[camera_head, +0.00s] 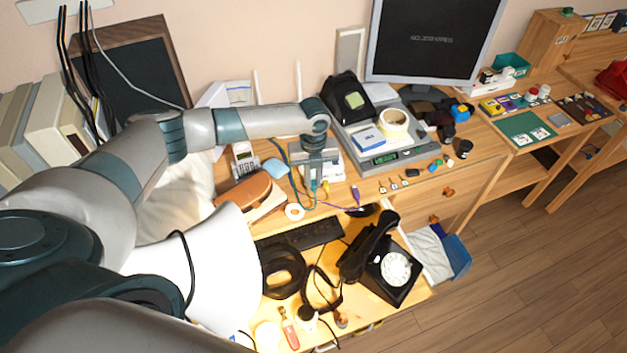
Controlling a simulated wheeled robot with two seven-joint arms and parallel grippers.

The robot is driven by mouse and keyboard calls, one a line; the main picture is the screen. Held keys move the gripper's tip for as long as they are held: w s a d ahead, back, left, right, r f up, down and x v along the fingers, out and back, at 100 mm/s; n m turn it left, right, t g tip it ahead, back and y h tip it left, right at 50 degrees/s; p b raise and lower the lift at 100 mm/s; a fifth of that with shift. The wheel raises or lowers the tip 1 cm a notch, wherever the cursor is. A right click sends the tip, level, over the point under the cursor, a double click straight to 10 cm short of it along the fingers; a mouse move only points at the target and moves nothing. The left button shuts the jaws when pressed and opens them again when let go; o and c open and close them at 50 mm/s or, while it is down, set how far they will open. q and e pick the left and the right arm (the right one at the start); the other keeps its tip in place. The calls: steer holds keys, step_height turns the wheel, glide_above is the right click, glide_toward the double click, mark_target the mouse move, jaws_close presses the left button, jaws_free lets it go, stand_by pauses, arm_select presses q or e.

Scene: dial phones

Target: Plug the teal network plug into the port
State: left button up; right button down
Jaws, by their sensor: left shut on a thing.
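My left arm comes in from the left, and my left gripper (319,182) points down in front of the white device (336,172) beside the scale. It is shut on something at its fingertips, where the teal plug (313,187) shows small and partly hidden. A teal cable (292,178) loops from the left of the gripper down to its fingertips. I cannot make out the port, nor whether the plug touches it; the gripper covers that part of the white device. My right gripper is not in view.
A purple plug (356,194) on a cable lies to the right of the gripper. A scale (385,155) holds a tape roll (394,122) and a blue box.

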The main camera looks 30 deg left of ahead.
mark_target(312, 193)
arm_select(q)
steer(key=f+b, duration=0.3)
steer(key=shift+w+a+f, duration=0.25)
steer(key=shift+w, duration=0.05)
steer(key=shift+f, duration=0.5)
steer(key=shift+f+b, duration=0.3)
steer(key=shift+b, duration=0.1)
steer(key=shift+w+a, duration=0.3)
steer(key=shift+w, duration=0.1)
stand_by(0.6)
steer(key=shift+w+a+b, duration=0.4)
steer(key=shift+w+b, duration=0.1)
steer(key=shift+b, duration=0.05)
stand_by(0.5)
